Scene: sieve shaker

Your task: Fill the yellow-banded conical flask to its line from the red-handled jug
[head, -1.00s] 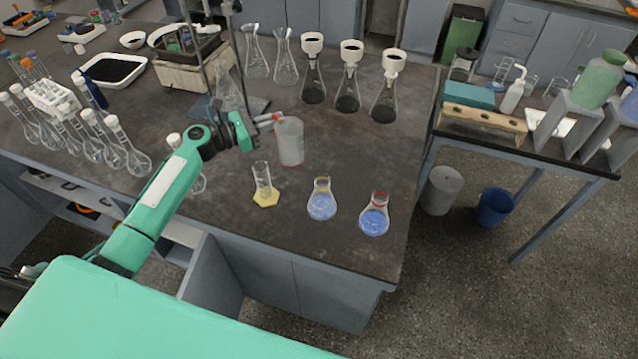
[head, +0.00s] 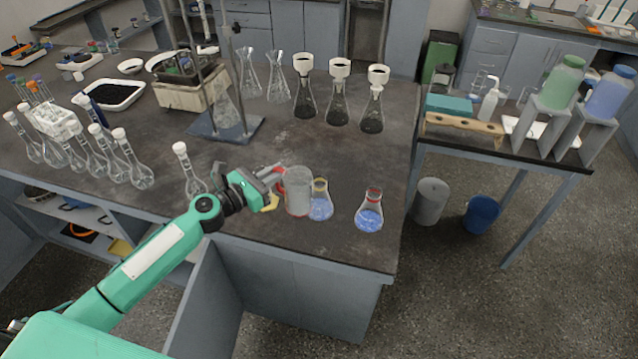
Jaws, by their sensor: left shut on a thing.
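The red-handled jug (head: 297,193) is a pale translucent cup with a red handle on its left side. My left gripper (head: 277,177) is shut on the jug's handle and holds the jug roughly upright. The yellow-banded conical flask (head: 321,205) shows just right of the jug, partly covered by it, with blue liquid inside. Whether jug and flask touch, I cannot tell. A red-banded conical flask (head: 369,213) with blue liquid stands to the right. My right gripper is not in view.
A yellow-based cylinder (head: 271,203) is mostly hidden behind my left gripper. Several volumetric flasks (head: 119,160) stand at left. Black-filled funnel flasks (head: 337,95) and a rod stand (head: 235,127) are behind. The bench's front edge is close.

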